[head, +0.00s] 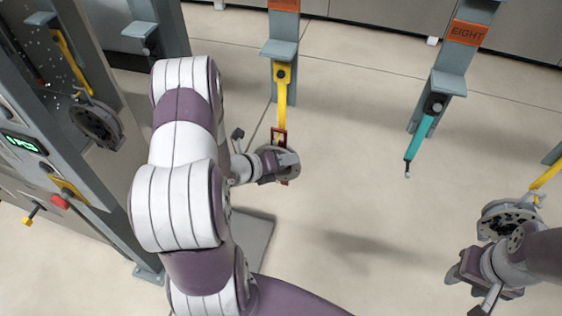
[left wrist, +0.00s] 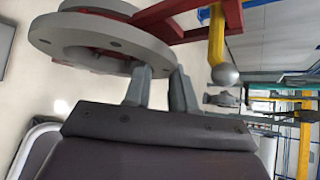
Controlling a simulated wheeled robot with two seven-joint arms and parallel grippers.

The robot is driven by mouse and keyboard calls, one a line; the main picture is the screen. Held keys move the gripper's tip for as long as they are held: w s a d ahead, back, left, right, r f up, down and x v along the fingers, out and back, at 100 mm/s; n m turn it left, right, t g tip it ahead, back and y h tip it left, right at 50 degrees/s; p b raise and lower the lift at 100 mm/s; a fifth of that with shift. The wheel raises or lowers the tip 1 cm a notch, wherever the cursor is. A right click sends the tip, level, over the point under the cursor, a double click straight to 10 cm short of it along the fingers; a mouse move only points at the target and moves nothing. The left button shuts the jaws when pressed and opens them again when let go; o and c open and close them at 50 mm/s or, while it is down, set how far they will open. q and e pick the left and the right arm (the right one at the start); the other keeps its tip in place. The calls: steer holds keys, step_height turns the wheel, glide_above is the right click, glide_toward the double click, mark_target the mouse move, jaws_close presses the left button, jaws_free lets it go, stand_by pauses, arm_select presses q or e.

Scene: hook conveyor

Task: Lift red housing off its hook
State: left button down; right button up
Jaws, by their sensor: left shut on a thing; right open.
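The red housing has a red frame (head: 279,135) and a round grey flange, and is partly hidden behind my left gripper (head: 284,163) in the head view. The yellow hook (head: 282,100) hangs down to the red frame. In the left wrist view, the fingers of my left gripper (left wrist: 158,88) are shut on the housing's grey flange (left wrist: 95,42). The red frame (left wrist: 165,14) meets the yellow hook (left wrist: 217,35) there, its ball tip below the frame. I cannot tell whether the hook still bears the housing. My right gripper (head: 472,288) is open at the lower right.
A grey round part (head: 508,219) hangs from a yellow hook near my right gripper. A teal hook (head: 419,140) hangs empty under the "EIGHT" sign (head: 466,33). Another grey round part (head: 97,125) hangs at left beside a panel (head: 25,150). Floor between is clear.

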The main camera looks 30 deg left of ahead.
arm_select(q)
steer(key=shift+r, duration=0.2)
steer(key=s+d+r+b, duration=0.1)
steer(key=s+d+r, duration=0.1)
steer(key=s, duration=0.7)
steer(key=s+d+r+b, duration=0.2)
steer(key=s+r, duration=0.1)
steer(key=s, duration=0.5)
steer(key=shift+s, duration=0.35)
